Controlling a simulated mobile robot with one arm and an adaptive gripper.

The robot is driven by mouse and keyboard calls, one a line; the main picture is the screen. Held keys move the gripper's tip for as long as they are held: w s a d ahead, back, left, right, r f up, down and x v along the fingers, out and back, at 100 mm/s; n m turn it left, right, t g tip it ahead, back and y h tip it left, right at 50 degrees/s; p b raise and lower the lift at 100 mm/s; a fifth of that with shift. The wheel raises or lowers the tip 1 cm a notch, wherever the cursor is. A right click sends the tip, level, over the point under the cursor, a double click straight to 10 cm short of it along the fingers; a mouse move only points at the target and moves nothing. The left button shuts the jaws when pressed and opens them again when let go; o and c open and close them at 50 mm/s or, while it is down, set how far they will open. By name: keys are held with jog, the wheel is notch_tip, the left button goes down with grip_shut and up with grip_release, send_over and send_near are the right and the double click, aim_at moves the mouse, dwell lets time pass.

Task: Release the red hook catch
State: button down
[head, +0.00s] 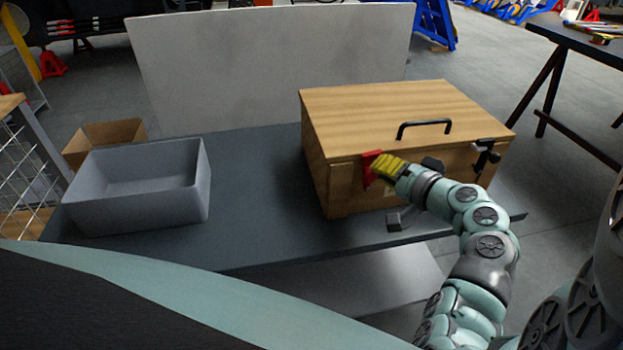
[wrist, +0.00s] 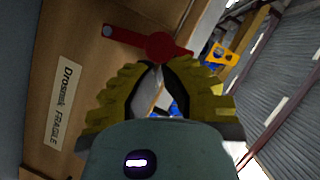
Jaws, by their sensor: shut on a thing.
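The red hook catch (head: 369,167) is on the left part of the front of a wooden box (head: 335,190). In the wrist view the red hook catch (wrist: 160,46) shows a round boss with a bar reaching left across the wood to a small pale end. My gripper (head: 380,166), with yellow ridged fingers, is at the catch in front of the box. In the wrist view my gripper (wrist: 158,72) has its fingertips brought in at the red boss and is shut on it. The fingers hide the lower part of the catch. The box lid is down.
A black handle (head: 424,125) is on the lid and a black catch (head: 486,157) is at the front right. A grey open bin (head: 135,205) stands left on the dark table (head: 252,190). The tabletop between bin and box is clear. A pale panel (head: 270,65) stands behind.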

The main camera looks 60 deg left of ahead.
jog(key=shift+s+a+n+t+h, duration=0.2)
jog(key=shift+s+n+t+h, duration=0.05)
jog(key=shift+s+n, duration=0.25)
jog(key=shift+s+a+n+t+h, duration=0.2)
jog(key=shift+s+n+t+h, duration=0.05)
jog(key=shift+s+n, duration=0.25)
jog(key=shift+s+a+f+n+t+h, duration=0.1)
jog(key=shift+s+a+n+t+h, duration=0.25)
jog(key=shift+s+n, duration=0.25)
jog(key=shift+s+a+f+n+t+h, duration=0.15)
jog(key=shift+s+n+t+h, duration=0.1)
jog(key=shift+s+n+t, duration=0.35)
jog(key=shift+w, duration=0.1)
jog(key=shift+r, duration=0.15)
jog(key=shift+w+r+p, duration=0.1)
jog(key=shift+r+p, duration=0.3)
jog(key=shift+r, duration=0.4)
